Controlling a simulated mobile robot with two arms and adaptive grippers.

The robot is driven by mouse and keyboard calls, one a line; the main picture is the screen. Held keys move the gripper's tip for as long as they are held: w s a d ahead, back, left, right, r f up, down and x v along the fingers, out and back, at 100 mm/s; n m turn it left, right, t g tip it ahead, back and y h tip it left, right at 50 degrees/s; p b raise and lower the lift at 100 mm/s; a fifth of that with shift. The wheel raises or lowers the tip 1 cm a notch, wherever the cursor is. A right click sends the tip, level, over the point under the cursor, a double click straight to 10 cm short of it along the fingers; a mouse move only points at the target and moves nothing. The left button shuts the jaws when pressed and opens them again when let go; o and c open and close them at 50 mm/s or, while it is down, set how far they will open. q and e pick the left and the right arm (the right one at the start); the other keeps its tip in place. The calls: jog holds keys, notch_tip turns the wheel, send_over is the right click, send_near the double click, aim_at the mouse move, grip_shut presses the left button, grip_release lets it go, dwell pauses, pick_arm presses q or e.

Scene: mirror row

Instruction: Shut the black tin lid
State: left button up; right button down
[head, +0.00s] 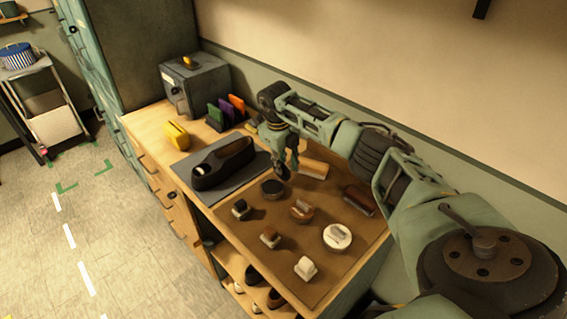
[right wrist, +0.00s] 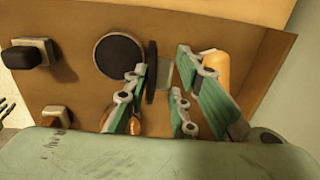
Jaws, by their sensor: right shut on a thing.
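The black tin (head: 272,187) sits on the brown mat in the head view, a round dark disc in a paler rim. It also shows in the right wrist view (right wrist: 119,56). Its black lid (right wrist: 151,72) stands upright, edge-on, just right of the tin in that view, with a pale grey block on its right face. My right gripper (head: 282,166) is above the mat beside the tin. In the right wrist view, its fingers (right wrist: 162,74) are shut around the lid's grey block. Whether the lid touches the tin's rim is unclear.
Brushes, a brown tin (head: 301,208) and a white tin (head: 337,236) stand on the mat (head: 278,259). A dark shoe (head: 224,163) sits on a grey sheet. A wall runs behind the bench.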

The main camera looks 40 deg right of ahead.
pick_arm(q)
jog(key=shift+s+r, duration=0.1)
jog(key=shift+s, duration=0.2)
pick_arm(e)
jog(key=shift+a+h, duration=0.2)
jog(key=shift+h, duration=0.1)
pick_arm(q)
jog(key=shift+d, duration=0.1)
pick_arm(e)
jog(key=shift+a+h, duration=0.4)
jog(key=shift+h, duration=0.3)
jog(key=shift+a, duration=0.1)
jog(key=shift+a+h, duration=0.3)
jog(key=shift+h, duration=0.3)
jog(key=shift+s+a+f+t+h+b, duration=0.1)
jog(key=shift+a+f+t+h+b, duration=0.15)
jog(key=shift+a+h+b, duration=0.6)
pick_arm(q)
jog(key=shift+f, duration=0.95)
pick_arm(e)
jog(key=shift+d+h, duration=0.15)
jog(key=shift+h, duration=0.2)
pick_arm(q)
jog(key=shift+f+b, duration=0.6)
jog(key=shift+f, duration=0.05)
pick_arm(e)
jog(key=shift+a+h, duration=0.35)
jog(key=shift+h, duration=0.35)
